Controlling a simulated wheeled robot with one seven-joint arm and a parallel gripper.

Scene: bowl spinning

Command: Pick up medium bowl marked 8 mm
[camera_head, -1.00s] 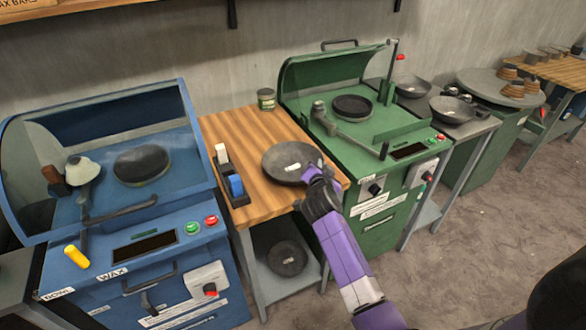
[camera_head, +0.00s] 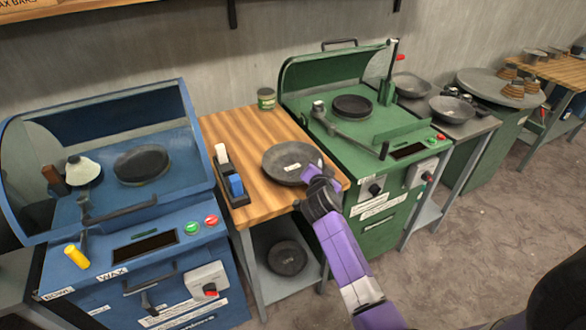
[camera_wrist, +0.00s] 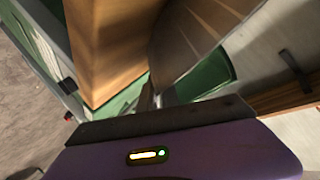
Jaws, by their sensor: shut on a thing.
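A dark grey bowl (camera_head: 288,163) with a small white label is at the right part of the wooden table in the head view. The label is too small to read. My gripper (camera_head: 318,176) is shut on the bowl's right front rim. In the wrist view the bowl (camera_wrist: 188,35) shows as a large grey-brown curved surface close up, beside the wooden table edge. The fingertips are largely hidden there. I cannot tell whether the bowl rests on the table or hangs just above it.
A blue machine (camera_head: 140,235) stands left and a green machine (camera_head: 380,130) right of the wooden table (camera_head: 240,130). Another dark bowl (camera_head: 287,257) lies on the shelf below. More bowls (camera_head: 452,109) stand farther right.

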